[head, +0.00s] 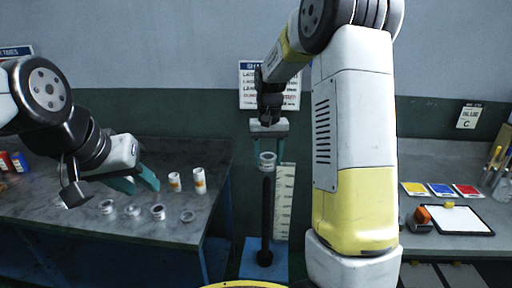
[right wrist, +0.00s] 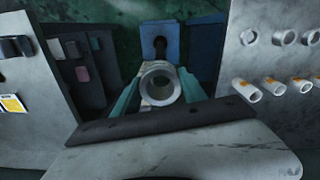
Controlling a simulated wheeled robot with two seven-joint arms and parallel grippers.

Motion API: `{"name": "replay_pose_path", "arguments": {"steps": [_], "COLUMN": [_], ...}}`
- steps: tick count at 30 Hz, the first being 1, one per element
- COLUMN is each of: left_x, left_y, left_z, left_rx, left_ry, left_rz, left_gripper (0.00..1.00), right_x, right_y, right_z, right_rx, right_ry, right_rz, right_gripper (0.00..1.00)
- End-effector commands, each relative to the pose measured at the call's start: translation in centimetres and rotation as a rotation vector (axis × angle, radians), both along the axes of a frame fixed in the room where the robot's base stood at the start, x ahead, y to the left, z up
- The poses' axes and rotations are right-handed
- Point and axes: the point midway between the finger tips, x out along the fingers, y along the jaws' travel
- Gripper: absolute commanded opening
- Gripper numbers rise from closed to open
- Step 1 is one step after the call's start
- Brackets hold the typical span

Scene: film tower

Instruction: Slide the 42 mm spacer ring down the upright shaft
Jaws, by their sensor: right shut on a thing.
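The upright shaft (head: 266,215) is a thin black rod on a blue base (head: 252,262) in the middle of the head view. My right gripper (head: 269,155) points down over it, its teal fingers shut on a pale grey spacer ring (head: 267,161). The ring appears just above the shaft's top end, with the shaft in line below it. In the right wrist view the ring (right wrist: 160,84) sits between the fingers, its bore facing the camera. I cannot tell how exactly ring and shaft are centred. My left gripper (head: 138,182) is empty, fingers apart, above the left table.
A pale measuring scale (head: 285,200) stands beside the shaft. A clipboard (head: 457,219) and coloured cards (head: 441,190) lie on the right bench.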

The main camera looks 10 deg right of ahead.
Motion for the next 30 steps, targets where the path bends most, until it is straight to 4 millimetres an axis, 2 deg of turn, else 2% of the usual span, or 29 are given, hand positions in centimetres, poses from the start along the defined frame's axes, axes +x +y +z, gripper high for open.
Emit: {"name": "replay_pose_path", "arguments": {"steps": [3,8,30], "left_x": [0.0,0.0,0.0], "left_y": [0.0,0.0,0.0], "left_z": [0.0,0.0,0.0], "left_rx": [0.000,0.000,0.000], "left_ry": [-0.001,-0.001,0.000], "left_rz": [0.000,0.000,0.000], "left_gripper": [0.36,0.36,0.36], "right_x": [-0.1,-0.1,-0.1], "right_y": [0.0,0.0,0.0], "right_z": [0.6,0.0,-5.2], "right_rx": [0.002,0.002,0.002], "right_ry": [0.001,0.002,0.001], "right_rz": [-0.001,-0.001,-0.001], "right_gripper": [0.03,0.03,0.03]}}
